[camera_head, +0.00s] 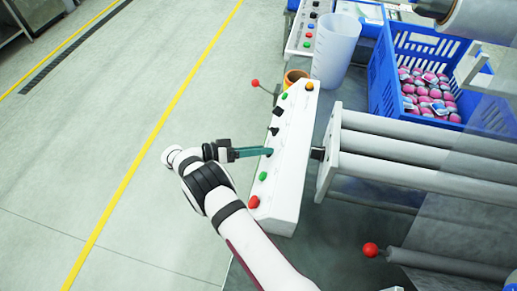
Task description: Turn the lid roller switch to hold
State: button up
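A white control panel (289,172) runs along the machine's near side, with black switches and coloured buttons in a row. Two black switches, an upper one (278,111) and a lower one (273,131), show above my gripper. I cannot read any labels, so which one is the lid roller switch and its setting are unclear. My gripper (267,152) reaches from the left, its teal fingers level and its tips at the panel face, between the lower black switch and a green button (263,176). Whatever is at the tips is mostly hidden. The fingers look close together, but their opening cannot be judged.
A red-knobbed lever (255,83) sticks out left near the panel top. Grey rollers (410,130) lie to the right. A blue crate (382,75) holds pink packs. Floor at left is clear.

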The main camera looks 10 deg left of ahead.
jog(key=v, duration=0.7)
jog(key=shift+a, duration=0.25)
jog(key=shift+s, duration=0.15)
jog(key=s+d+r+m+g+y, duration=0.1)
jog(key=s+d+r+g+y, duration=0.2)
jog(key=d+r+g, duration=0.35)
jog(key=s+d+r+g+y, duration=0.2)
jog(key=s+d+r+g, duration=0.15)
jog(key=d+r, duration=0.6)
jog(key=s+d+m+t+y, duration=0.1)
jog(key=s+d+y, duration=0.3)
jog(key=s, duration=0.6)
jog(key=s+d+m+y, duration=0.1)
jog(key=s+d+y, duration=0.3)
jog(key=s, duration=0.6)
jog(key=shift+d+f+t+y, duration=0.2)
jog(key=shift+d+t+y, duration=0.2)
jog(key=shift+y, duration=0.6)
